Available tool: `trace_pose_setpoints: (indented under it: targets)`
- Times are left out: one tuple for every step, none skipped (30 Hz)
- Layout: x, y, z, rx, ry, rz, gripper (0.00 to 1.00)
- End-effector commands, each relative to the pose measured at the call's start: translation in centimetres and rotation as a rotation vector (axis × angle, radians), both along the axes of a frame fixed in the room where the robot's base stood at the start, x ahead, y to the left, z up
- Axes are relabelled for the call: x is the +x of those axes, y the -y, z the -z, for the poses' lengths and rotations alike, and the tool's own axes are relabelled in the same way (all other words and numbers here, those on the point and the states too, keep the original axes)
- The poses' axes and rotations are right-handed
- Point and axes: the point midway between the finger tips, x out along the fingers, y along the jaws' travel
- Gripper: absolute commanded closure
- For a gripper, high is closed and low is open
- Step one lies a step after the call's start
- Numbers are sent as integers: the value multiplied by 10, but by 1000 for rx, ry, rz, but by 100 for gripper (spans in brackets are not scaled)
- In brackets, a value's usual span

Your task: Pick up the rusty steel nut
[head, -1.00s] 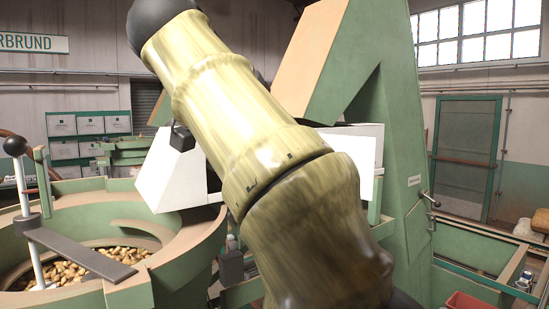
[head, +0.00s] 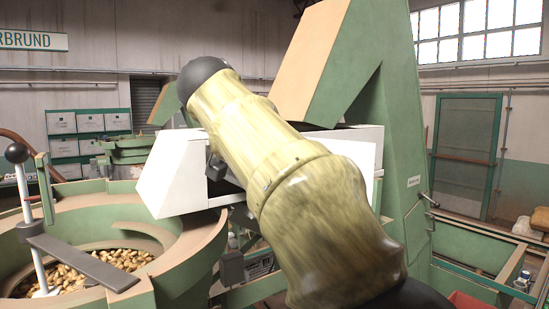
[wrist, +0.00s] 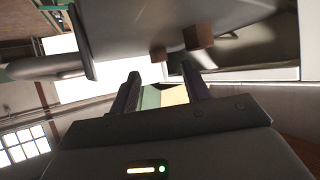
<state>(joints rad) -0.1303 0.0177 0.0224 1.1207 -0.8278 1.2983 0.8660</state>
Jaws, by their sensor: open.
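I cannot make out the rusty steel nut for certain in either view. My gripper (wrist: 161,78) shows in the wrist view with its two dark fingers apart and nothing between them. Beyond the fingertips are two small brown blocks, a larger one (wrist: 198,36) and a smaller one (wrist: 160,54), against a large grey surface. I cannot tell what they are. In the head view my arm crosses the middle of the picture and my gripper does not show.
A round green hopper (head: 190,245) at left holds many tan-brown pieces (head: 75,268), with a dark bar (head: 80,262) across it. A white housing (head: 175,175) and a tall green machine frame (head: 400,130) stand behind my arm. A green door (head: 466,155) is at right.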

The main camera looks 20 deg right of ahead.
Motion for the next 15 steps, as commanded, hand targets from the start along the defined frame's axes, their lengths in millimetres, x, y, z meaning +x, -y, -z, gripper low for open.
trace_pose_setpoints:
  targets:
    - [3,4,0,-1,-3,3,53]
    - [4,6,1,-1,-4,4,53]
    - [7,9,4,-1,-3,3,53]
    - [9,11,6,0,-4,4,53]
    - [12,13,8,-1,-4,3,53]
    - [16,17,11,-2,-4,3,53]
    - [18,19,13,-1,-3,3,53]
    - [20,21,14,-1,-3,3,53]
    - [21,23,16,0,-2,3,53]
    - [22,24,18,0,-2,3,53]
    - [23,24,19,0,-2,3,53]
    - [23,24,20,0,-1,2,53]
    - [23,24,20,0,-1,2,53]
    - [23,24,20,0,-1,2,53]
    - [23,24,20,-1,-1,2,53]
